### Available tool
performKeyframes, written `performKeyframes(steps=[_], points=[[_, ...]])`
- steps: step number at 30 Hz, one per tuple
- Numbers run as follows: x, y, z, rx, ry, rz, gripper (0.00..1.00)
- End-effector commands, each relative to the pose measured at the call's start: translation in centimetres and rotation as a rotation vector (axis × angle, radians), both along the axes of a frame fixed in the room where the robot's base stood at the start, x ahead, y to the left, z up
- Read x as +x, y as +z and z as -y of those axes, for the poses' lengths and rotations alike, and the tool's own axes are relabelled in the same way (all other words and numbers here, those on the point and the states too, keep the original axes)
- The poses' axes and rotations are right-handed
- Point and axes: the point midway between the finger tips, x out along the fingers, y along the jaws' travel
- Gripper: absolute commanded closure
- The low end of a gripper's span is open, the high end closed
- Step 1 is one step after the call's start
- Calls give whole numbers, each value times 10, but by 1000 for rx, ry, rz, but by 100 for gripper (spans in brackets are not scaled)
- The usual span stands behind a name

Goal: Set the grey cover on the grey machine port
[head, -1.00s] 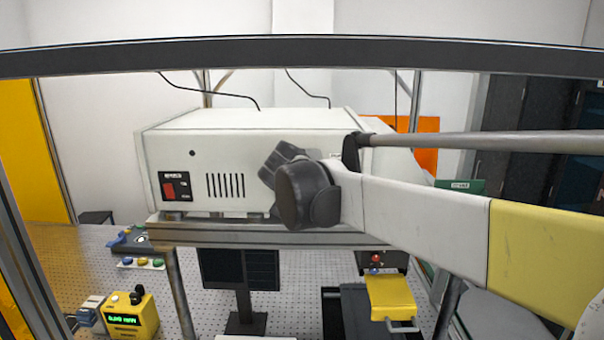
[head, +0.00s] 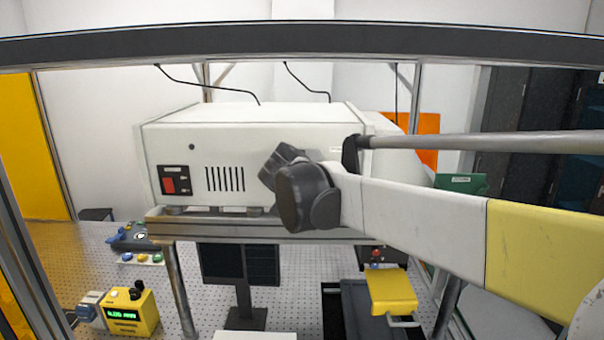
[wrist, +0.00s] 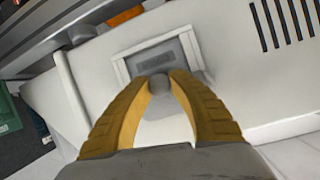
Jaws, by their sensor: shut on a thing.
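In the wrist view, my gripper (wrist: 159,90) has its two yellow fingers closed on a small round grey knob (wrist: 159,83), which appears to belong to the grey cover (wrist: 160,60). The cover shows as a grey panel with a darker slot or label, just beyond the fingertips. A pale rectangular frame (wrist: 120,70) on the machine's face surrounds it in the picture; this looks like the machine port. I cannot tell whether the cover touches or is seated in it. In the head view, my arm hides the gripper, cover and port.
The white machine housing (head: 225,150) has a red switch and vent slots and sits on a metal shelf (head: 210,228). A dark beam (head: 300,45) crosses above.

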Motion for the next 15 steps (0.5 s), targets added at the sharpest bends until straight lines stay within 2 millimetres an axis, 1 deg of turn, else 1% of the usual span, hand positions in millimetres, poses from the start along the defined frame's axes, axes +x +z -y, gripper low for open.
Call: performKeyframes(steps=[5,6,8,15], points=[[0,-4,0,0,0,0,100],[0,-4,0,0,0,0,72],[0,-3,0,0,0,0,54],[0,-3,0,0,0,0,54]])
